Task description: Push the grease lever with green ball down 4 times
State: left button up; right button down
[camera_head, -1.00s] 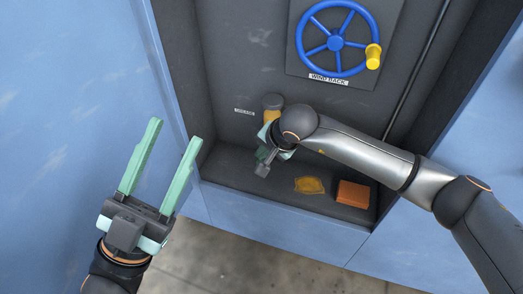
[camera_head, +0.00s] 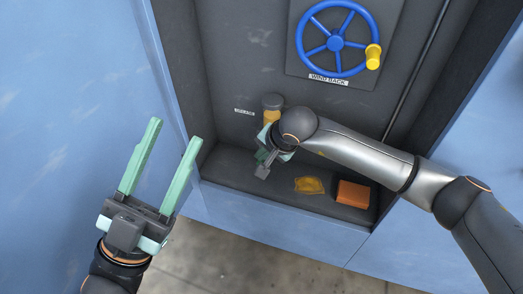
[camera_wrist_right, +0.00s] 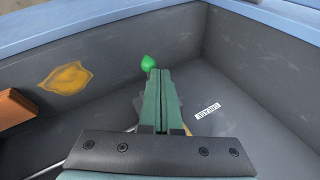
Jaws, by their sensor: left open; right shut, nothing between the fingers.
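The green ball (camera_wrist_right: 148,62) of the grease lever shows in the right wrist view, just past the fingertips and slightly left of them. I cannot tell whether they touch it. The lever's arm is mostly hidden behind the gripper. My right gripper (camera_wrist_right: 160,73) is shut with nothing between its fingers and points down into the recess. In the head view the right wrist covers the ball and most of that gripper. My left gripper (camera_head: 174,132) is open and empty, out in front of the blue panel at left.
A grey and amber cylinder (camera_head: 272,107) stands by the back wall beside a small label (camera_head: 244,112). A yellow grease patch (camera_head: 309,185) and an orange block (camera_head: 353,194) are on the recess floor. A blue handwheel (camera_head: 336,43) is above. Recess walls are close around the right gripper.

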jog(key=shift+w+d+r+p, duration=0.1)
jog(key=shift+w+r+p, duration=0.15)
jog(key=shift+r, duration=0.4)
jog(key=shift+w+d+r+p, duration=0.1)
jog(key=shift+w+r+p, duration=0.15)
jog(key=shift+r, duration=0.4)
jog(key=shift+w+d+r+p, duration=0.1)
jog(key=shift+w+r+p, duration=0.15)
jog(key=shift+r, duration=0.4)
jog(key=shift+w+d+r+p, duration=0.1)
jog(key=shift+w+r+p, duration=0.25)
jog(key=shift+r, duration=0.45)
jog(key=shift+w+d+r+p, duration=0.1)
jog(key=shift+w+r+p, duration=0.2)
jog(key=shift+r, duration=0.45)
jog(key=shift+w+d+r+p, duration=0.15)
jog(key=shift+r+p, duration=0.25)
jog(key=shift+r, duration=0.4)
jog(key=shift+a, duration=0.1)
